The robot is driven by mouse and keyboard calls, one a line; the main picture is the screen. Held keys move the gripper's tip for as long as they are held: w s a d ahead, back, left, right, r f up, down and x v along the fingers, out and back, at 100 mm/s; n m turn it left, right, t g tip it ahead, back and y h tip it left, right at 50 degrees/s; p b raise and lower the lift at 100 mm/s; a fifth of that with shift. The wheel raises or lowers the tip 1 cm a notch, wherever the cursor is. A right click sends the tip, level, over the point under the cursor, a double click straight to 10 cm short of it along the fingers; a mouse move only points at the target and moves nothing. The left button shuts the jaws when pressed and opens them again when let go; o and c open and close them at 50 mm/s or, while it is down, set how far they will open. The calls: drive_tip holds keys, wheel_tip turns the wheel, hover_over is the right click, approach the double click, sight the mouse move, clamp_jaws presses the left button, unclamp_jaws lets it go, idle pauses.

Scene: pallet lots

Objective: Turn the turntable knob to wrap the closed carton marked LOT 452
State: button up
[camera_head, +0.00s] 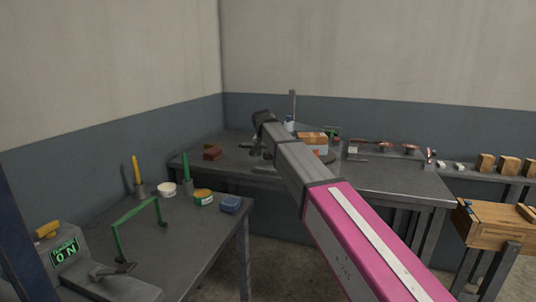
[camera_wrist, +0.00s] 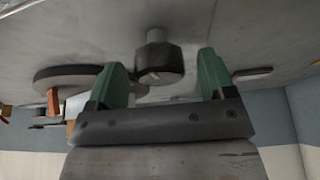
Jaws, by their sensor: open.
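In the wrist view, which appears upside down, my gripper (camera_wrist: 162,60) is open, with two green fingers spread. A dark-sided round knob with a grey stem (camera_wrist: 158,62) shows between the fingers, with gaps on both sides; I cannot tell how deep it sits between them. The round turntable plate (camera_wrist: 62,78) is left of it. In the head view, an orange-brown topped carton (camera_head: 312,137) with pale sides stands on the back bench, partly behind my arm. Its lot mark cannot be read. My fingers and the knob are hidden in the head view.
A wooden box (camera_head: 495,225) stands at right.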

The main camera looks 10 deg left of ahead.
drive_tip(key=c, duration=0.9)
drive_tip(key=shift+n, duration=0.3)
drive_tip(key=n+y, duration=0.1)
drive_tip(key=n, duration=0.3)
drive_tip(key=shift+d+y, duration=0.1)
drive_tip(key=shift+y, duration=0.3)
drive_tip(key=n+y, duration=0.1)
drive_tip(key=n, duration=0.1)
drive_tip(key=n+g+y, duration=0.1)
drive_tip(key=n, duration=0.2)
drive_tip(key=shift+n, duration=0.3)
drive_tip(key=n+g, duration=0.1)
drive_tip(key=n, duration=0.2)
drive_tip(key=shift+w+n+y, duration=0.15)
drive_tip(key=shift+n+y, duration=0.15)
drive_tip(key=n+g, duration=0.1)
drive_tip(key=n, duration=0.2)
drive_tip(key=shift+n+g+y, duration=0.3)
drive_tip(key=shift+n+g, duration=0.1)
drive_tip(key=n+g, duration=0.1)
drive_tip(key=n, duration=0.3)
drive_tip(key=shift+g, duration=0.3)
drive_tip(key=shift+n+g, duration=0.6)
drive_tip(key=shift+n, duration=1)
